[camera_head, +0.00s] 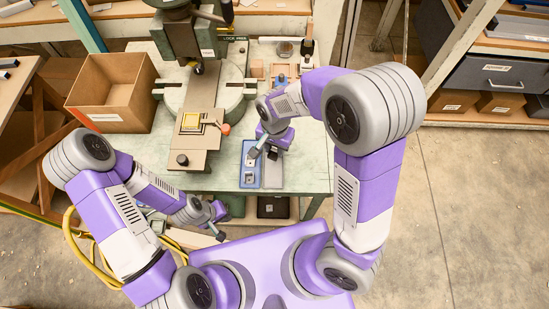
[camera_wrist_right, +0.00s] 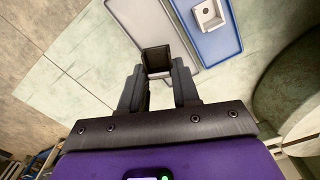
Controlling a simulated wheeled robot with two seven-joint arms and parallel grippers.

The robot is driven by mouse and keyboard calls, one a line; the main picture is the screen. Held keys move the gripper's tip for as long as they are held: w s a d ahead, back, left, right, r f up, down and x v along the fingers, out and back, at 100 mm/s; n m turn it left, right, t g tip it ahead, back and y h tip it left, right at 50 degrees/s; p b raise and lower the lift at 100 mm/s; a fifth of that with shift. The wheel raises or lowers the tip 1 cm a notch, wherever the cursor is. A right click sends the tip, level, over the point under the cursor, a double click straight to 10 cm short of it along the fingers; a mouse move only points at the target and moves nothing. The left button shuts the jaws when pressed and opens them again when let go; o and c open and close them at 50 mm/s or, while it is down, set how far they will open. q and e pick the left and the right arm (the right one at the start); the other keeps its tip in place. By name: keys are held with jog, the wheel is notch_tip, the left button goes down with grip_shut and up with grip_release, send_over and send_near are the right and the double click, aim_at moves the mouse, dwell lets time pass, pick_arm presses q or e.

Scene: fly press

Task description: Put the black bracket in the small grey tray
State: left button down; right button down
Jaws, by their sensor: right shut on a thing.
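My right gripper (camera_wrist_right: 160,85) is shut on the black bracket (camera_wrist_right: 157,60), a small dark piece between its fingertips. In the wrist view the bracket overlaps the near end of the small grey tray (camera_wrist_right: 150,18); its height above it I cannot tell. In the head view my right gripper (camera_head: 262,151) is over the far part of the grey tray (camera_head: 273,174), and the bracket is hard to make out. The visible part of the grey tray is empty. My left gripper (camera_head: 219,222) is low at the table's front edge, away from the trays; its fingers are unclear.
A blue tray (camera_head: 250,183) with light metal parts lies left of the grey tray; it also shows in the wrist view (camera_wrist_right: 217,48). A cardboard box (camera_head: 111,93) is at left.

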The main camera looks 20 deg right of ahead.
aim_at(275, 156)
jog(key=shift+f+b, duration=0.7)
jog(key=shift+f, duration=1.9)
jog(key=shift+f, duration=0.2)
jog(key=c, duration=0.8)
grip_release()
notch_tip(275, 156, up, 12)
jog(key=p, duration=0.3)
jog(key=shift+r+p, duration=0.25)
jog(key=shift+p, duration=0.15)
jog(key=shift+s+f, duration=0.1)
